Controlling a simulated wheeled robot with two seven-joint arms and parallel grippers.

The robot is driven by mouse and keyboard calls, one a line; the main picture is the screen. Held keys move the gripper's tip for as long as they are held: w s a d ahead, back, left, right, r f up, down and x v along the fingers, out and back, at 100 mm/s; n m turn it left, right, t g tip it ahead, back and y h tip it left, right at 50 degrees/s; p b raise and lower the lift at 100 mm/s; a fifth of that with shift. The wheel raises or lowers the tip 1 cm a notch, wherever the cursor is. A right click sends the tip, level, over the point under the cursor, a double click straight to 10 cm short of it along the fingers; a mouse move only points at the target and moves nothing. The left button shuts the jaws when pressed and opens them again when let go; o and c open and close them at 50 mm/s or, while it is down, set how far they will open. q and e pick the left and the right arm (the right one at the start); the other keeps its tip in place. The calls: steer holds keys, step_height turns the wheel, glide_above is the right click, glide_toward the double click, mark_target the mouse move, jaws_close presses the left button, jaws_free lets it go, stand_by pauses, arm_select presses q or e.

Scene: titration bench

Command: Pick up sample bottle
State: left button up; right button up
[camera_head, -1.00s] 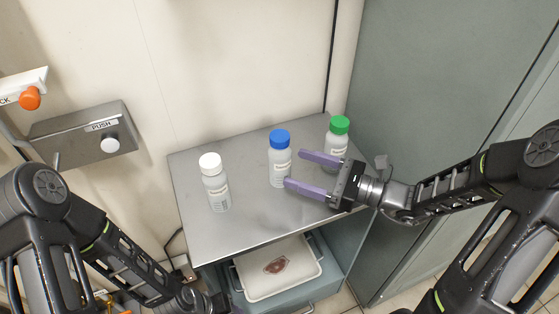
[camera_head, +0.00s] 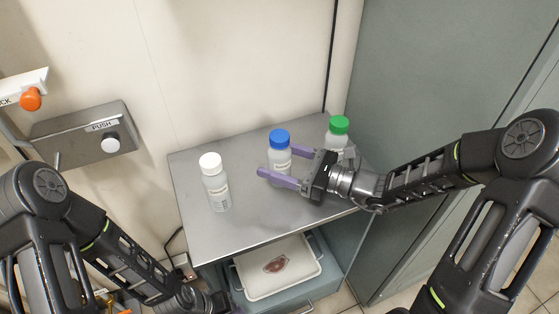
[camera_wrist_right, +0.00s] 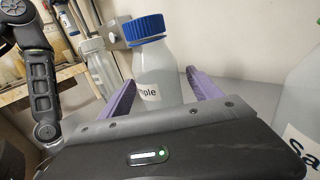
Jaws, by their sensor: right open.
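Three white sample bottles stand upright on the metal shelf. The blue-capped bottle (camera_head: 279,144) is in the middle, the white-capped bottle (camera_head: 215,182) at left, the green-capped bottle (camera_head: 338,128) at right. My right gripper (camera_head: 277,161) is open, with its purple fingers around the blue-capped bottle, one on each side. In the right wrist view the blue-capped bottle (camera_wrist_right: 155,68) stands between the spread fingers, with gaps visible. The lower body of that bottle is partly hidden by the gripper. My left arm is at the lower left; its gripper is not clearly visible.
The metal shelf (camera_head: 240,228) has free room at its front. A tray (camera_head: 250,284) sits below it. A push-button box (camera_head: 70,148) is on the wall at left. A grey-green cabinet side (camera_head: 410,80) borders the right. The green-capped bottle is close behind my right gripper.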

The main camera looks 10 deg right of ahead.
steer(key=shift+c, duration=0.3)
steer(key=c, duration=1.4)
